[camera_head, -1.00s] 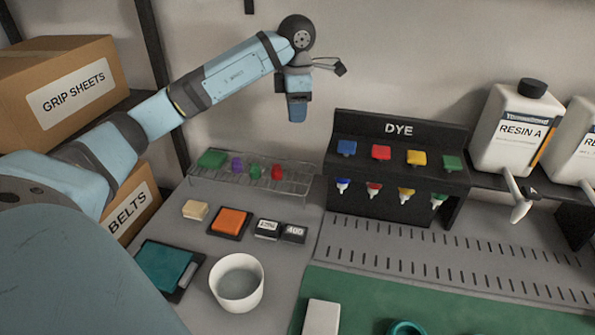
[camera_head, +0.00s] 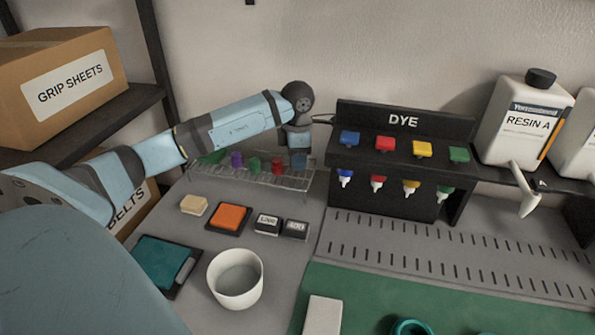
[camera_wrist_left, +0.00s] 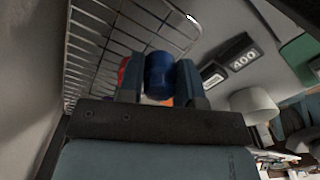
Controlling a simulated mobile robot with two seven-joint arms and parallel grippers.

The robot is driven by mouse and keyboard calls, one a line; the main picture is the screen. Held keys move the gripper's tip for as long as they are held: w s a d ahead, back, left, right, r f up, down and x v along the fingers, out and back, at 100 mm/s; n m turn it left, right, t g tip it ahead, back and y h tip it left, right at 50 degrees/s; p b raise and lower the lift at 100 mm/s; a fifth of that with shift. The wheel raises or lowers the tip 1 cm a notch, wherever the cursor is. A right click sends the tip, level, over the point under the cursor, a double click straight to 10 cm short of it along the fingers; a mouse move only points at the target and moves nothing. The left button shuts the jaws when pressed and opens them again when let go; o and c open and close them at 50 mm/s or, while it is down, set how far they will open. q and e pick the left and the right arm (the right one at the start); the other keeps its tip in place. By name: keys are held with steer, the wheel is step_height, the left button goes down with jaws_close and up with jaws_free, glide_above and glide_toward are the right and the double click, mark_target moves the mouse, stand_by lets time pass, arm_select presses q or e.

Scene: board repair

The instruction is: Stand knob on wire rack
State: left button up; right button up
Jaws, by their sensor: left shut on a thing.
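The wire rack (camera_head: 275,182) stands against the back wall, left of the dye stand. A green piece (camera_head: 212,157), a purple knob (camera_head: 236,159), a dark green knob (camera_head: 253,165) and a red knob (camera_head: 277,165) stand on it in a row. My left gripper (camera_head: 299,160) is at the rack's right end, pointing down. In the left wrist view the gripper (camera_wrist_left: 160,72) is shut on a blue knob (camera_wrist_left: 158,78), with the rack (camera_wrist_left: 100,40) close by. In the head view the knob is mostly hidden by the fingers, and I cannot tell whether it touches the rack.
The black dye stand (camera_head: 400,122) is just right of my left gripper. In front of the rack lie a beige block (camera_head: 194,205), an orange pad (camera_head: 229,217) and dark grit blocks (camera_head: 294,229). A white cup (camera_head: 236,290) and teal pad (camera_head: 160,262) are nearer.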

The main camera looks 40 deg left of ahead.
mark_target(297, 178)
arm_select(q)
steer(key=shift+f+b, duration=0.35)
steer(key=shift+f, duration=1.65)
steer(key=o, duration=0.9)
steer(key=shift+f, duration=0.1)
step_height(297, 178, up, 12)
steer(key=shift+r+p, duration=0.2)
steer(key=shift+p, duration=1)
